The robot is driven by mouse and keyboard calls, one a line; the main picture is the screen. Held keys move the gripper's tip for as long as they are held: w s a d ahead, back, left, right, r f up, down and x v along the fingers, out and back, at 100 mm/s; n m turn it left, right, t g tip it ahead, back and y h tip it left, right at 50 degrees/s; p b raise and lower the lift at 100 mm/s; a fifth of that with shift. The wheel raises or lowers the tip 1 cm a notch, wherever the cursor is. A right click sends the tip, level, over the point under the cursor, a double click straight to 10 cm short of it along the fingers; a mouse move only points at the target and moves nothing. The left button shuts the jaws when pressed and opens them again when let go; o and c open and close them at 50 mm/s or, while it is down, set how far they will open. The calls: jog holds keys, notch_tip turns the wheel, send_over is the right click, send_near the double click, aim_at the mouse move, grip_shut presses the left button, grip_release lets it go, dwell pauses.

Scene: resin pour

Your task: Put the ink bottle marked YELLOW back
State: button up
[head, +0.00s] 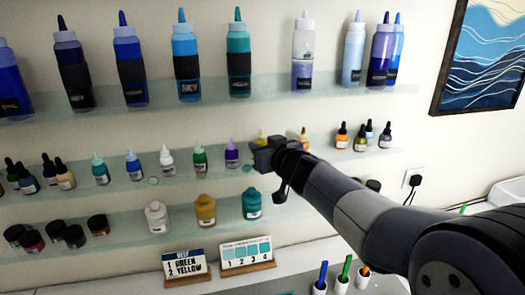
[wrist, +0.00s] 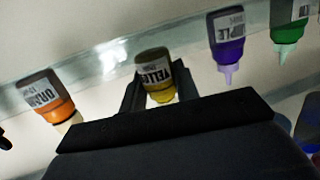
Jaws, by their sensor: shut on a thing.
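The ink bottle marked YELLOW (wrist: 154,72) is between the two fingers of my gripper (wrist: 157,84) in the wrist view, where bottles appear upside down. Its label and yellow shoulder show. In the head view only its yellow tip (head: 262,136) shows above my gripper (head: 268,155), which hides the rest. My gripper is shut on it at the middle shelf (head: 125,185), in the row between the purple bottle (head: 232,153) and the orange bottle (head: 304,139). I cannot tell whether its base touches the shelf.
The purple bottle also shows in the wrist view (wrist: 229,50), with a green one (wrist: 288,30) beyond it; the orange one (wrist: 45,97) is on the other side. Gaps separate both neighbours from the held bottle.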

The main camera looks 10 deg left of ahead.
jog(key=shift+w+f, duration=0.15)
jog(key=shift+f, duration=0.5)
jog(key=shift+f, duration=0.2)
jog(key=o, duration=1)
jog(key=shift+c, duration=0.2)
jog(key=shift+r, duration=0.15)
jog(key=shift+r, duration=0.1)
jog(key=v, duration=1.2)
